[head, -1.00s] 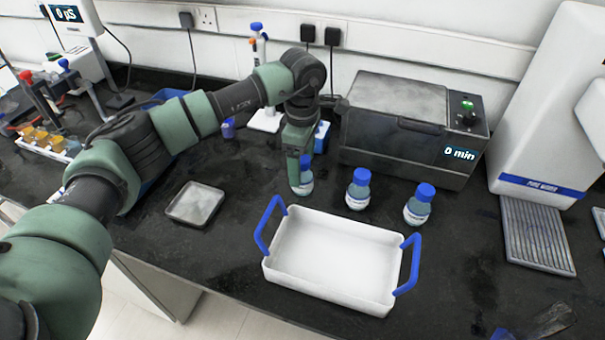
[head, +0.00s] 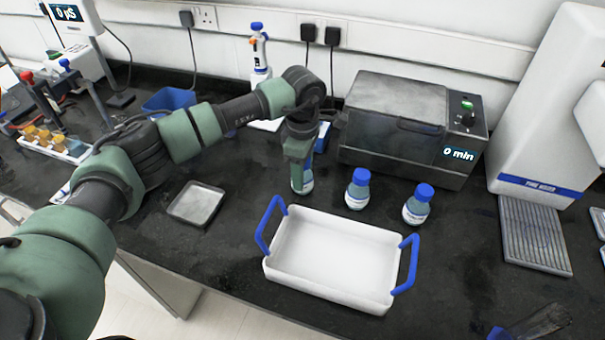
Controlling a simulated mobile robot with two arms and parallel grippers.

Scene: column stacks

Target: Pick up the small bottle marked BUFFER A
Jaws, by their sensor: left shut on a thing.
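My left gripper (head: 297,177) points down and is shut on a small bottle (head: 308,183) with bluish contents. The bottle is upright and mostly hidden behind the gripper, so its cap and label do not show clearly. It appears to be at bench level. Two similar blue-capped bottles stand to its right: a middle bottle (head: 358,190) and a right bottle (head: 417,205). Their labels are too small to read, so I cannot tell which bottle is BUFFER A. My right gripper does not show.
A white tray (head: 382,298) with blue handles stands in front of the bottles. A grey box with a "0 min" display (head: 405,125) stands behind them. A shallow square dish (head: 196,204) lies to the left.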

